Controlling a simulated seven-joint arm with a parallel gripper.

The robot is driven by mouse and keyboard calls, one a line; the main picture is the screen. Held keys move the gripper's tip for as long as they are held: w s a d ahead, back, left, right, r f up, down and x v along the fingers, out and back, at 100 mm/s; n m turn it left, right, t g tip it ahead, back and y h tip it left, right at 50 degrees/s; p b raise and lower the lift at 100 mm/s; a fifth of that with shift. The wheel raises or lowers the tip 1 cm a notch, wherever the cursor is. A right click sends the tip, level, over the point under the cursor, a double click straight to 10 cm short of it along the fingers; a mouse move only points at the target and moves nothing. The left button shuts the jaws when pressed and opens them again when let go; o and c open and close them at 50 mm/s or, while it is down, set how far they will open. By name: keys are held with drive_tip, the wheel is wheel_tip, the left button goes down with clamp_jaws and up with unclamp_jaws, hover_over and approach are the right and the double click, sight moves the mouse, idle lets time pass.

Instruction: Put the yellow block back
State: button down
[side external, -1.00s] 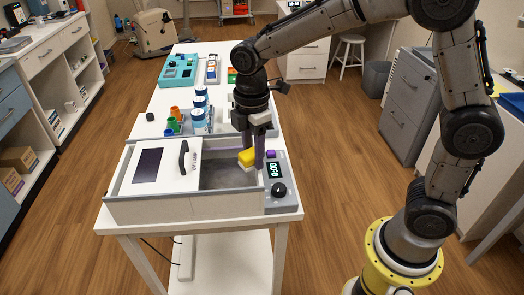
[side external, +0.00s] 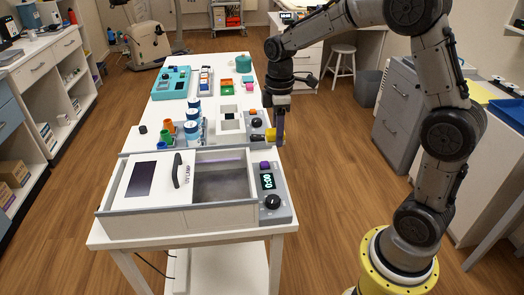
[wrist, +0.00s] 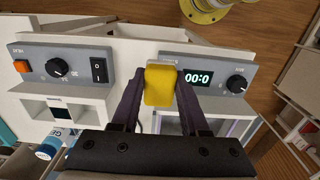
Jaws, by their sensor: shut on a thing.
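My gripper (side external: 272,138) is shut on the yellow block (wrist: 159,85), which sits between its two dark fingers in the wrist view. The gripper is near the table's right edge, around the gap between the white lamp box (side external: 155,218) and a smaller white unit with a grey control panel (side external: 257,122). The lamp box's lid (side external: 145,188) is slid left, and its right compartment (side external: 222,182) is open and looks empty.
Blue-and-white bottles (side external: 193,128) and coloured cups (side external: 167,127) stand left of the white unit. A teal case (side external: 172,84) and a rack of coloured blocks (side external: 206,82) lie farther back. The lamp box's panel (side external: 268,181) reads 0:00.

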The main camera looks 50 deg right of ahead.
hover_over(262, 159)
wheel_tip(262, 159, down, 6)
drive_tip(key=shift+s+f, duration=0.1)
drive_tip(key=shift+f, duration=1.65)
drive_tip(key=shift+f, duration=0.1)
drive_tip(key=shift+c, duration=2.1)
unclamp_jaws()
